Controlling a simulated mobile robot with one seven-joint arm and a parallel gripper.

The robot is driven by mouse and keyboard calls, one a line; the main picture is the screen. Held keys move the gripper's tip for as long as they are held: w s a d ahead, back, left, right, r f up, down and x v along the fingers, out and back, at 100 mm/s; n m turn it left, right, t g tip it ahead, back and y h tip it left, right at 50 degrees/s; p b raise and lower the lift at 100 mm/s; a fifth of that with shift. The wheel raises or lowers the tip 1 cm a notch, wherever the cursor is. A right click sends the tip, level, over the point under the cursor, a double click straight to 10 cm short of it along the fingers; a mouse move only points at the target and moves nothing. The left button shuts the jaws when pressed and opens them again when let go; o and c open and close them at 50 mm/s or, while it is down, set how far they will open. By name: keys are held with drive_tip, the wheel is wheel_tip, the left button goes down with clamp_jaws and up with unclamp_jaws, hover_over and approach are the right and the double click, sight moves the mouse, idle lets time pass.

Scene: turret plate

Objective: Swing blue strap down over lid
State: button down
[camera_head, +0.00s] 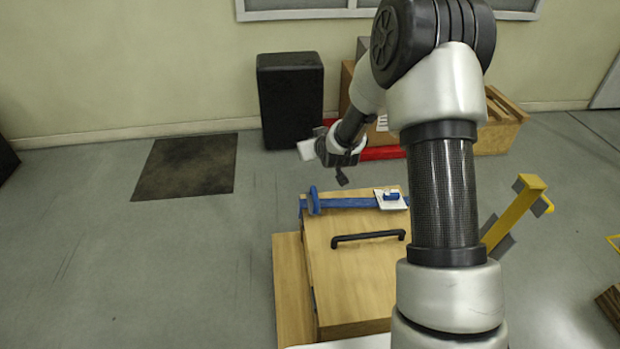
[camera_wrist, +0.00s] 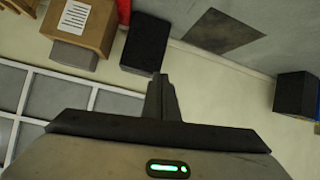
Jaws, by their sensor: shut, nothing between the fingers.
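The blue strap (camera_head: 350,203) lies across the far end of the wooden lid (camera_head: 350,270), running from left to right. An upright blue piece (camera_head: 314,200) stands at its left end. Its right end meets a white plate (camera_head: 392,204) with a small blue part on it. My gripper (camera_head: 342,180) is above and behind the strap, apart from it, with its dark fingers shut and empty. The shut fingers also show in the wrist view (camera_wrist: 162,95), which does not show the strap or lid. My arm hides the lid's right side.
A black handle (camera_head: 368,236) rises from the lid. A yellow lever (camera_head: 514,212) with grey pads stands right of the box. A black cabinet (camera_head: 290,100) and wooden crates (camera_head: 502,125) stand by the back wall. The floor at left is clear around a dark mat (camera_head: 187,166).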

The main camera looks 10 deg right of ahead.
wheel_tip(320, 180, down, 13)
drive_tip(key=w+t, duration=0.2)
drive_tip(key=m+t+h+b, duration=0.1)
drive_tip(key=m+t+b, duration=0.1)
drive_tip(key=b, duration=0.1)
hover_over(315, 200)
drive_tip(key=f, duration=0.9)
drive_tip(key=s+f, duration=0.1)
drive_tip(key=f, duration=0.3)
drive_tip(key=shift+a+f, duration=0.15)
drive_tip(key=shift+f, duration=0.2)
drive_tip(key=f, duration=0.1)
drive_tip(key=w+f+b, duration=0.1)
drive_tip(key=f, duration=0.1)
drive_tip(key=shift+b, duration=0.3)
drive_tip(key=shift+f, duration=0.4)
